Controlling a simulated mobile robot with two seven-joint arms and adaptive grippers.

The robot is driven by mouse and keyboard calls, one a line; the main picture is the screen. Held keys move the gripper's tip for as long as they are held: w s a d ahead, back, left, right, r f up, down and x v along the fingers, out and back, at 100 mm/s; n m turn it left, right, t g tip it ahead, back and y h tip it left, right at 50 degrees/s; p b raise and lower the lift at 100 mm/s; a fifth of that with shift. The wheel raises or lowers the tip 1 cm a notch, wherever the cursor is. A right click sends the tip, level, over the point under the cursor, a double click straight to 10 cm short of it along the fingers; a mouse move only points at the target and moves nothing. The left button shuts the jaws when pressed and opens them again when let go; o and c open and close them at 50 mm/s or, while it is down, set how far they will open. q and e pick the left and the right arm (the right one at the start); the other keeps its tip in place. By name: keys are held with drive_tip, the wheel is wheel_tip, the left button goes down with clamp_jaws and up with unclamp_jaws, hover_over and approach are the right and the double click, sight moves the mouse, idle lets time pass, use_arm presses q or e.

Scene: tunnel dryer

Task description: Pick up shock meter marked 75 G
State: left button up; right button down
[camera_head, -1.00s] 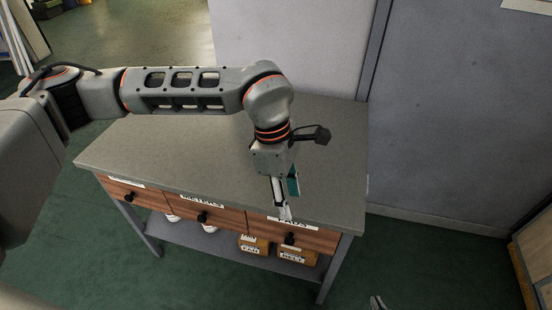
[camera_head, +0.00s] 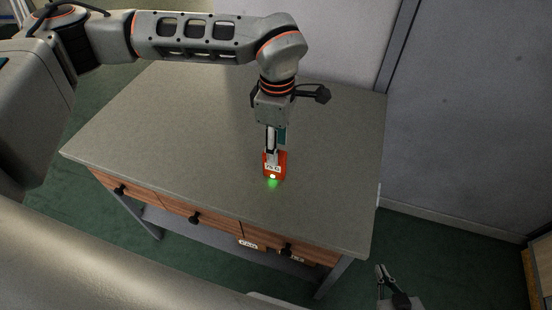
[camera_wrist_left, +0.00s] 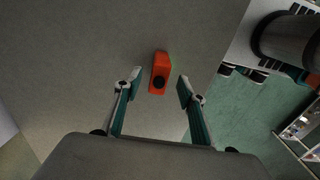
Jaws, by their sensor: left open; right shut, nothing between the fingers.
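A small orange-red shock meter (camera_head: 281,172) is on the grey tabletop in the head view, with a white label and a glowing green light at its near end. The label is too small to read surely. My left gripper (camera_head: 271,163) is directly above it, pointing down, and partly covers it. In the left wrist view the meter (camera_wrist_left: 161,64) shows a dark round knob and lies between and slightly beyond the open fingers (camera_wrist_left: 160,87), with a gap on both sides. My right gripper (camera_head: 383,274) is shut and empty, low at the right, off the table.
The table (camera_head: 180,120) is otherwise bare. Wooden drawers (camera_head: 220,222) with black knobs run along its front, and labelled boxes (camera_head: 250,243) sit on the shelf below. A grey wall (camera_head: 470,110) stands behind and to the right.

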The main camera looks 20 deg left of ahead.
sight(278, 172)
use_arm(q)
drive_tip(key=f, duration=0.6)
drive_tip(key=shift+a+p, duration=0.3)
drive_tip(key=shift+p, duration=0.05)
clamp_jaws()
